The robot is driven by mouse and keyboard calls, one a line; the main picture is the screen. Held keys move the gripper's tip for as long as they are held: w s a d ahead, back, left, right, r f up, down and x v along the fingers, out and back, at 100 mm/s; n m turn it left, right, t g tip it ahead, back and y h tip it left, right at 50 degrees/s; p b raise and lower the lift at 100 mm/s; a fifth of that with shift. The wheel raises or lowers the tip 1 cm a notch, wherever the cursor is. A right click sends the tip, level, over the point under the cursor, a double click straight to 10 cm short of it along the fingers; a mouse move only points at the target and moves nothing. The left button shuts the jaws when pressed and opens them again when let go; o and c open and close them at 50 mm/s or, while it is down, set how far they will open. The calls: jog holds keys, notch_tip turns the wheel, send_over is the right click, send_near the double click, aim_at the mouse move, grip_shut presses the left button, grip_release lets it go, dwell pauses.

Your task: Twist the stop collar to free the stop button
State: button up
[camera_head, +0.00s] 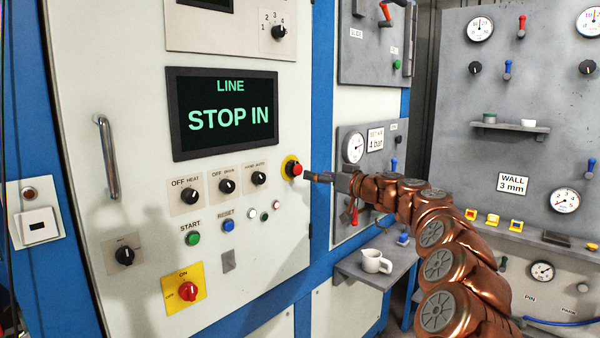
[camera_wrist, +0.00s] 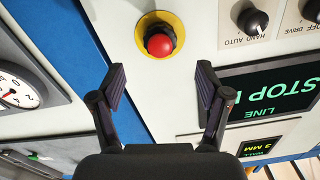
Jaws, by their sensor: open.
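The stop button is a red mushroom head (camera_head: 296,169) on a yellow round plate, at the right edge of the white panel in the head view. In the wrist view the red stop button (camera_wrist: 159,44) stands in front of my gripper, with a dark collar (camera_wrist: 157,32) around it on the yellow disc (camera_wrist: 178,22). My gripper (camera_wrist: 161,78) is open and empty, its two fingers to either side below the button and apart from it. In the head view my gripper (camera_head: 309,176) is just right of the button. The screen (camera_head: 225,112) reads "LINE STOP IN".
Selector knobs (camera_head: 259,178) sit left of the button. Small indicator buttons (camera_head: 265,216), a green START button (camera_head: 193,239) and a blue RESET button (camera_head: 228,226) are below. A gauge panel (camera_head: 357,150) stands to the right.

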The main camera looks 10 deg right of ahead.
aim_at(300, 171)
jog(key=shift+p+x, duration=1.65)
jog(key=shift+x, duration=2.2)
jog(key=c, duration=1.2)
